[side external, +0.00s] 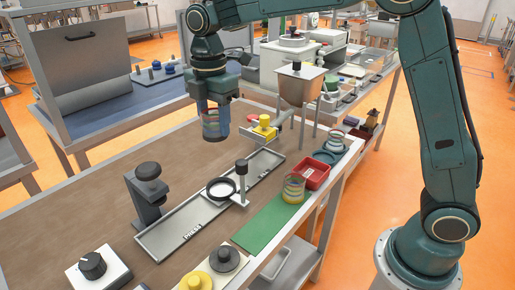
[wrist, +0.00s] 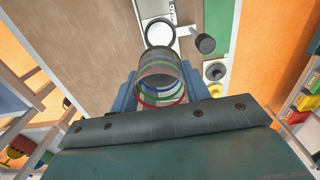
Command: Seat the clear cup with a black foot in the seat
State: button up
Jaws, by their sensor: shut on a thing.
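My gripper (side external: 212,118) is shut on a clear cup (side external: 211,130) with coloured stripes and a dark lower end. It holds the cup in the air, above the far part of the brown table. In the wrist view, the cup (wrist: 160,80) sits between the blue fingers (wrist: 160,92), its dark end away from the palm. A round ring (side external: 221,188) with a dark rim and a pale middle sits at a long metal tray (side external: 180,229); I cannot tell whether it is the seat. The ring (wrist: 160,33) shows beyond the cup in the wrist view.
A black-topped post (side external: 241,168) stands beside the ring. A dark stand (side external: 148,192) is to its left. A yellow-topped part (side external: 264,126) is behind.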

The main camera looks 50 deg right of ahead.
notch_tip(320, 180, down, 9)
jog(key=shift+f, duration=0.3)
jog(key=shift+f, duration=2.15)
jog(key=shift+f, duration=1.15)
dwell(0.8)
dwell(0.5)
jog(key=o, duration=1.6)
jog(key=shift+c, duration=0.2)
jog(key=shift+o, duration=0.3)
jog(key=shift+s, duration=0.1)
jog(key=shift+r, duration=0.15)
jog(key=shift+c, duration=0.3)
